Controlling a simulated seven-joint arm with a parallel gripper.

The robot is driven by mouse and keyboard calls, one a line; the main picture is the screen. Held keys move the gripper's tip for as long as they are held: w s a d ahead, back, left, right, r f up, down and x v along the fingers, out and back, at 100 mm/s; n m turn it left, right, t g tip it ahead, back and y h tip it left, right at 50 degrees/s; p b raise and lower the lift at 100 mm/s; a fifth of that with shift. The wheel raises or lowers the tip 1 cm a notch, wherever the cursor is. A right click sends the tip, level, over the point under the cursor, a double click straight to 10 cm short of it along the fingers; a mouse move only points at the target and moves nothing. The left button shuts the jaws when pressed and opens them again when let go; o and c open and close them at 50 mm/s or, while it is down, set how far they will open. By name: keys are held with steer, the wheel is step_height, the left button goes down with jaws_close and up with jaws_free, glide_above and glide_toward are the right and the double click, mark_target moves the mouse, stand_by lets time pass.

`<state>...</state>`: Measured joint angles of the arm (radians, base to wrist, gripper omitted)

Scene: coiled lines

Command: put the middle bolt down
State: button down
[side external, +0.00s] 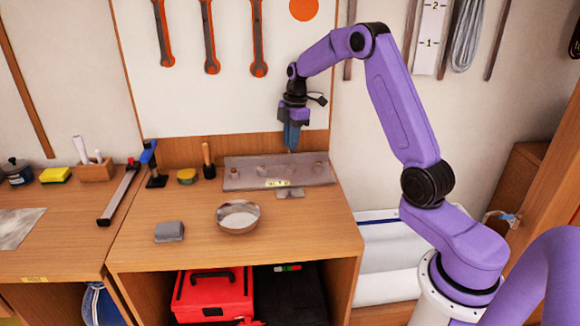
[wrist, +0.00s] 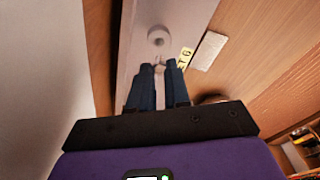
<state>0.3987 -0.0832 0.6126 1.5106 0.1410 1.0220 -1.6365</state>
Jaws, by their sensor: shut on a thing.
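My gripper (side external: 291,149) points down above the long grey plate (side external: 240,179) at the back of the bench. In the wrist view its two blue fingers (wrist: 160,69) are close together, with a small pale thing between their tips. I take it for the middle bolt (wrist: 159,68), though the fingers hide most of it. Whether it touches the plate cannot be told. A round pale piece (wrist: 158,38) shows on the plate just beyond the fingertips. In the side view small brownish pieces stand towards the plate's left and right ends.
A yellow label (side external: 277,183) is on the plate's front, with a small pale card (side external: 290,193) beside it. A round metal dish (side external: 238,217) and a grey block (side external: 169,231) stand in front. A wooden-handled tool (side external: 208,160) stands left of the plate. The bench's front right is clear.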

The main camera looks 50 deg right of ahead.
steer(key=shift+r, duration=0.25)
steer(key=a+r+n, duration=0.2)
steer(key=a+n, duration=0.3)
steer(key=a, duration=0.7)
steer(key=r+n+g, duration=0.1)
steer(key=r+n, duration=0.1)
steer(key=n, duration=0.3)
glide_above(238, 221)
steer(key=shift+w+d+f, duration=0.1)
steer(key=shift+d+f, duration=0.1)
steer(key=shift+f, duration=2.5)
steer(key=shift+w+d+f, duration=0.1)
steer(key=shift+d+f, duration=0.05)
steer(key=shift+f, duration=2.5)
steer(key=c, duration=1)
jaws_free()
